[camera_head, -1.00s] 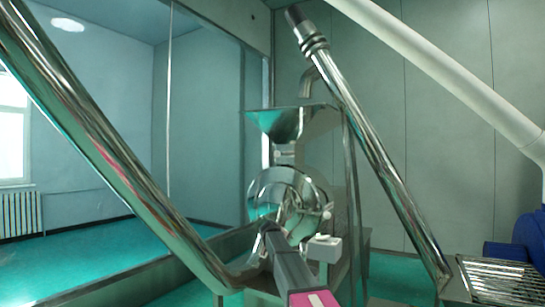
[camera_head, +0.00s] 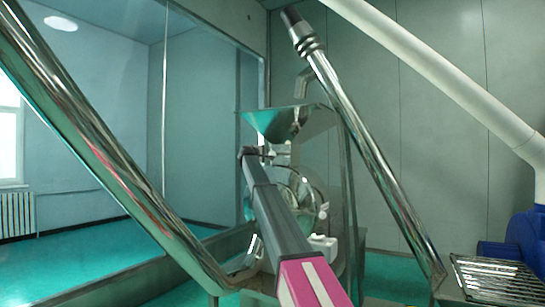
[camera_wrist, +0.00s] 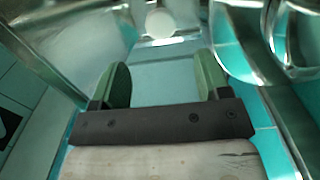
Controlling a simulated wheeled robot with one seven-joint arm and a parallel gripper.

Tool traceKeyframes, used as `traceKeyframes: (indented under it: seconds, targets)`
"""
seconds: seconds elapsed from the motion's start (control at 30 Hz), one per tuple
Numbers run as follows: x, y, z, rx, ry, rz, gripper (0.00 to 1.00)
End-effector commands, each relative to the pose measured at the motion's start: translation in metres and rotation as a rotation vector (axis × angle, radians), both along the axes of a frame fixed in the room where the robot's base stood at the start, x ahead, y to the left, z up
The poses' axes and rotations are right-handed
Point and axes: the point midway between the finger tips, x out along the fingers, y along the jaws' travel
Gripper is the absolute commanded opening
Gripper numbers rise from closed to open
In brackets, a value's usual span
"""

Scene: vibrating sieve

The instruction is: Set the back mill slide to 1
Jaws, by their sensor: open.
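The mill shows in the head view as a steel hopper (camera_head: 290,122) above a round polished housing (camera_head: 303,190). A small metal part (camera_head: 281,155) sits at the neck under the hopper; it may be the slide, but its setting is too small to read. My gripper (camera_head: 256,153) is raised in front of the mill, near the neck and covering part of the housing. In the wrist view my gripper (camera_wrist: 164,80) is open with two green-padded fingers and nothing between them. A bright metal fitting (camera_wrist: 163,40) lies beyond the fingertips, apart from them.
A thick steel tube (camera_head: 110,160) slants across the left and another (camera_head: 365,150) rises at the right of the mill. A slatted metal tray (camera_head: 495,280) and a blue machine (camera_head: 525,235) stand at the right. Glass panels are behind on the left.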

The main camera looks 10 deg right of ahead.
Motion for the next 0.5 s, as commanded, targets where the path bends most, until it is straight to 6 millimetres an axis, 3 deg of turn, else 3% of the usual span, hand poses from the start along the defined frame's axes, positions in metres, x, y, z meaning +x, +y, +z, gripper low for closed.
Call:
traceKeyframes:
  seconds: [0.5]
  targets:
    - [0.067, -0.047, 0.0, 0.003, 0.001, -0.001, 0.7]
